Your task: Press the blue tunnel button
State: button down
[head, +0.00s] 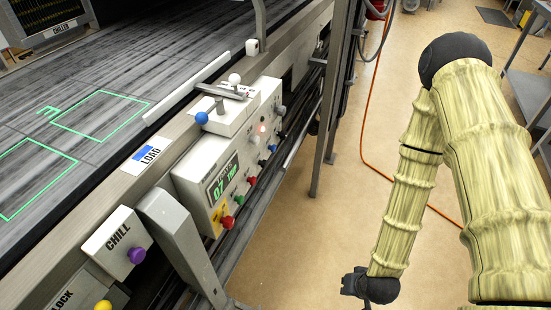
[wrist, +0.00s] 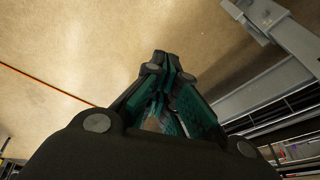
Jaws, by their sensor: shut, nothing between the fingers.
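A control panel (head: 205,180) with a small green display is fixed to the side of the conveyor in the head view. A small blue button (head: 272,148) is on its face, among red, green, white and grey ones. I cannot read a "tunnel" label on either. My gripper (head: 352,284) shows as a dark shape low in the head view, over the floor, right of the panel and apart from it. In the wrist view its fingers (wrist: 165,62) are closed together and empty. No blue button shows there.
A CHILL box (head: 115,243) with a purple button and another with a yellow button (head: 103,305) sit lower left. An orange cord (head: 364,120) crosses the otherwise open floor.

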aim_at(274, 148)
jog(key=w+a+r+t+y+b, duration=0.1)
jog(key=w+a+t+b, duration=0.2)
jog(key=w, duration=0.5)
jog(key=w+a+r+t+y+b, duration=0.1)
jog(key=w+a+t+b, duration=0.1)
jog(key=w+b, duration=0.4)
jog(key=w+a+t+y+b, duration=0.1)
jog(key=w+a+t+b, duration=0.15)
jog(key=w, duration=0.65)
jog(key=w+a+r+t+y+b, duration=0.2)
jog(key=w+r+b, duration=0.3)
jog(key=r, duration=0.3)
jog(key=w+a+r+m+t+y+b, duration=0.1)
jog(key=w+a+r+t+y+b, duration=0.1)
jog(key=w+r, duration=0.6)
jog(key=a+t+b, duration=0.1)
jog(key=t+b, duration=0.1)
jog(key=b, duration=0.1)
jog(key=shift+w+a+f, duration=0.1)
jog(key=shift+a, duration=0.05)
jog(key=w+a+b, duration=0.1)
jog(key=w+a, duration=0.1)
jog(key=a, duration=0.6)
jog(key=shift+w, duration=0.35)
jog(key=shift+a, duration=0.25)
